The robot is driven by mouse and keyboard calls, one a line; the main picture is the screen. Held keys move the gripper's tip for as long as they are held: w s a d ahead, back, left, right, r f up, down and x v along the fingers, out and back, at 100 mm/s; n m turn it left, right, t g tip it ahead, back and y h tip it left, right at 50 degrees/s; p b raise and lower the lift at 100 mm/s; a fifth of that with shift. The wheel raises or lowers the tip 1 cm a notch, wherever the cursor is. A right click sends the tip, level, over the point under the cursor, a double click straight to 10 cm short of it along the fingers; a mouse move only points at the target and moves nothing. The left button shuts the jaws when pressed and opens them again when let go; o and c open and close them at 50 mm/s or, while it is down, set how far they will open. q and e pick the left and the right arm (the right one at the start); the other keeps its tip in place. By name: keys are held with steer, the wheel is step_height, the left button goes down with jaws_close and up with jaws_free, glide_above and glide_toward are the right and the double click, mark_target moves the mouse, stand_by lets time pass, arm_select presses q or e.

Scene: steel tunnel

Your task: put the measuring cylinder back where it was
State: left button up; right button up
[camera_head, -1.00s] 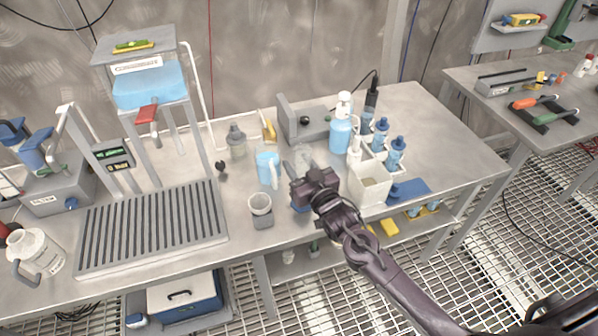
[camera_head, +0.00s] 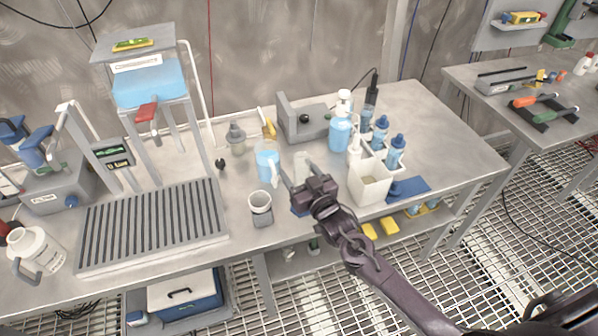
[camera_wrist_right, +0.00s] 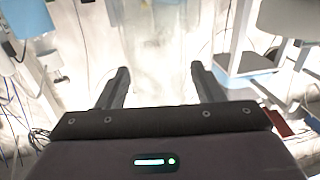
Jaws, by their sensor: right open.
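A clear, see-through upright vessel (camera_head: 301,166), which looks like the measuring cylinder, stands on the steel bench just beyond my right gripper (camera_head: 297,180). Its faint outline and the gripper hide its lower part. In the right wrist view the pale clear shape (camera_wrist_right: 160,35) shows blurred ahead of and between the two spread fingers (camera_wrist_right: 160,82). My right gripper is open. I cannot tell whether the fingers touch the vessel. My left gripper is not in view.
A blue-filled jug (camera_head: 267,163) and a grey-banded cup (camera_head: 260,209) stand close left of the gripper. A white box (camera_head: 369,187), blue-capped bottles (camera_head: 396,152) and a pump bottle (camera_head: 340,132) stand to the right. A grey slatted tray (camera_head: 152,225) lies left. Bench space at right is clear.

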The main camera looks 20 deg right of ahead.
steer(key=shift+r, duration=0.15)
steer(key=s+d+b, duration=0.1)
steer(key=s+d, duration=0.1)
steer(key=s, duration=0.9)
steer(key=shift+s+d+b, duration=0.15)
steer(key=shift+s+b, duration=0.25)
